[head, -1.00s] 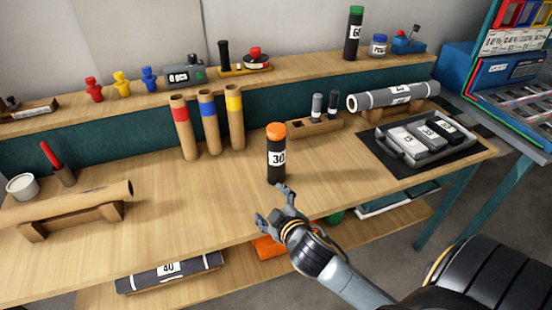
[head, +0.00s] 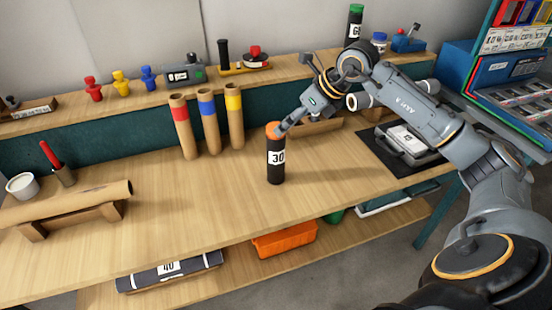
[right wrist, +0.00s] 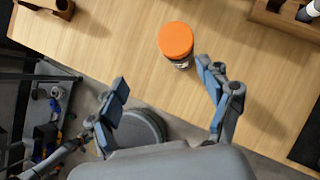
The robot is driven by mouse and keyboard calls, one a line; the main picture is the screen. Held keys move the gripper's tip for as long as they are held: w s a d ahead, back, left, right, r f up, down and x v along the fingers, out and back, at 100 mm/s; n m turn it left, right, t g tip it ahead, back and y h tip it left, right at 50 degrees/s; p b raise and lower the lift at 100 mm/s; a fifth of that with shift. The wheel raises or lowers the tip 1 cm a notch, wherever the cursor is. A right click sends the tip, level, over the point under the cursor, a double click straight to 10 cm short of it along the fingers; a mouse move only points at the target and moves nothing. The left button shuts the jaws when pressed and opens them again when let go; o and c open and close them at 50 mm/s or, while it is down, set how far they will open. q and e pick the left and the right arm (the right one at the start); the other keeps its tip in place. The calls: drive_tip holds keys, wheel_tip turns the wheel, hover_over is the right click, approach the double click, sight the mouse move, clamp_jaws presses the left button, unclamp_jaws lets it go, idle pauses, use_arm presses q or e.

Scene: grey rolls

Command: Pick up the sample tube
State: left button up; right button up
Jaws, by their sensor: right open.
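The sample tube (head: 276,158) is dark with an orange cap and a white label reading 30. It stands upright on the workbench (head: 200,220) near its middle. My right gripper (head: 295,98) is open above and behind the tube, with one finger close to the cap in the head view; I cannot tell if they touch. In the right wrist view the orange cap (right wrist: 176,40) lies beyond the open fingers of my right gripper (right wrist: 165,95), nearer the right finger. Nothing is between the fingers. My left gripper is not in view.
Three cardboard tubes with red, blue and yellow bands (head: 208,120) stand left of the sample tube. A wooden holder (right wrist: 285,20) is behind it on the right, partly hidden by my arm. A tray (head: 405,145) lies at right.

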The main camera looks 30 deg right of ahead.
sight(284, 135)
drive_tip(key=shift+h, duration=0.6)
drive_tip(key=w+f, duration=0.1)
drive_tip(key=f, duration=0.1)
drive_tip(key=w+f+p, duration=0.1)
drive_tip(key=f, duration=0.1)
drive_tip(key=w+d+f, duration=0.1)
drive_tip(key=f, duration=0.1)
drive_tip(key=shift+w+f+p, duration=0.35)
drive_tip(key=shift+w+p, duration=0.05)
drive_tip(key=p+x, duration=0.2)
drive_tip(key=x, duration=0.3)
drive_tip(key=shift+a, duration=0.15)
drive_tip(key=shift+w+f, duration=0.15)
clamp_jaws()
